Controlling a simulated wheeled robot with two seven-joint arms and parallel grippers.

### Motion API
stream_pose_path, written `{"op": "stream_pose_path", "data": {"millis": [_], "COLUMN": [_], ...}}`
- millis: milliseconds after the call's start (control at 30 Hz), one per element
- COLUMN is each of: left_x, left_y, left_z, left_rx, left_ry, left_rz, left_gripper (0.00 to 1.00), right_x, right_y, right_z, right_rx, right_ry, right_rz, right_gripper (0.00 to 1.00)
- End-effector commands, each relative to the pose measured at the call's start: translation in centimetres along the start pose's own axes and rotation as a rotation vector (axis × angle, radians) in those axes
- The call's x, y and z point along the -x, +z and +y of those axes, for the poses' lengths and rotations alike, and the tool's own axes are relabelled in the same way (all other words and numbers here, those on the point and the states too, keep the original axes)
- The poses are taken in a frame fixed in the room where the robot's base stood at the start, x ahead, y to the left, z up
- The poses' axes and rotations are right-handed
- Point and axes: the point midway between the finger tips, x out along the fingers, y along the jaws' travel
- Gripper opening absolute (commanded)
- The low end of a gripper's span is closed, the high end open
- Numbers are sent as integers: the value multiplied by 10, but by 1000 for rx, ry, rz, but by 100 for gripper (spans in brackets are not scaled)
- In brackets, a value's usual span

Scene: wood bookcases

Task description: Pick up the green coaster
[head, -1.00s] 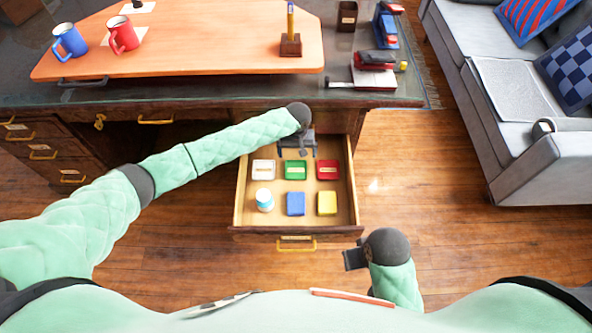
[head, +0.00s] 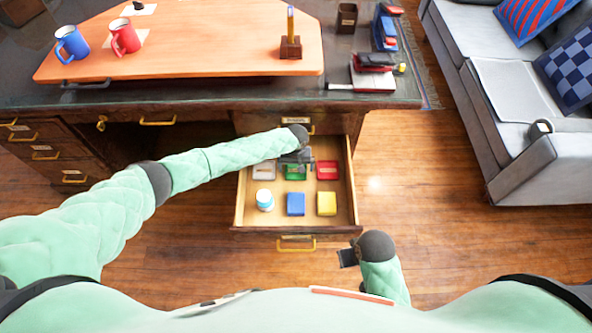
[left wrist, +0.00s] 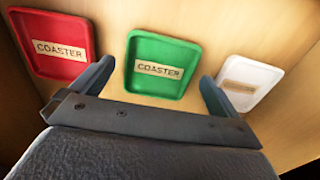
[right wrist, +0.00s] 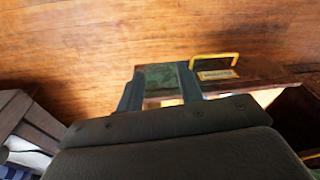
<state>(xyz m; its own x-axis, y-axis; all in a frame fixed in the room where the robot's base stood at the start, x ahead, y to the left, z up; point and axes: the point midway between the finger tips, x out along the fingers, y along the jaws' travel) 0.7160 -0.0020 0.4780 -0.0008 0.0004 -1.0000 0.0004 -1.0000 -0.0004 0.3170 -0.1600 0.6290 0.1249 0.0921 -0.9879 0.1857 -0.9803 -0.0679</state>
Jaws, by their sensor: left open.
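The green coaster (head: 295,175) lies in the open drawer, in the middle of the back row, partly hidden by my left gripper (head: 297,163). In the left wrist view the green coaster (left wrist: 160,68) shows a "COASTER" label, between a red coaster (left wrist: 55,45) and a white one (left wrist: 245,80). My left gripper (left wrist: 155,85) is open and empty, its two fingers pointing down toward the green coaster's sides, apart from it as far as I can see. My right gripper (head: 347,257) is empty in front of the drawer, with its fingers (right wrist: 160,85) apart.
The drawer (head: 240,205) also holds a white bottle (head: 265,200), a blue block (head: 296,204) and a yellow block (head: 327,204) in front. The desk edge (head: 200,103) is close behind my left gripper. A grey sofa (head: 510,100) stands at right.

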Motion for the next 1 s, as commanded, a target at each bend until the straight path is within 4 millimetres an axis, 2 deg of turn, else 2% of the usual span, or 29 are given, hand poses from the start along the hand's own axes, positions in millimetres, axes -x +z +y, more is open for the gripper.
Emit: {"op": "stream_pose_path", "data": {"millis": [133,400,467,633,1000], "left_x": [-13,-16,-16,-16,-10], "left_y": [0,0,0,0,0], "left_z": [0,0,0,0,0], "left_rx": [0,0,0,0,0], "left_ry": [-1,0,0,0,2], "left_rz": [0,0,0,0,1], "left_gripper": [100,100,90,57,57], "right_x": [-10,-13,-12,-8,-9], "right_y": [0,-1,-1,-3,-2], "right_z": [0,-2,-3,-4,-1], "right_rx": [-1,-5,-6,-7,-2], "right_ry": [0,-5,-6,-8,-3], "right_rz": [-3,-4,-3,4,-1], "right_gripper": [36,36,36,36,36]}}
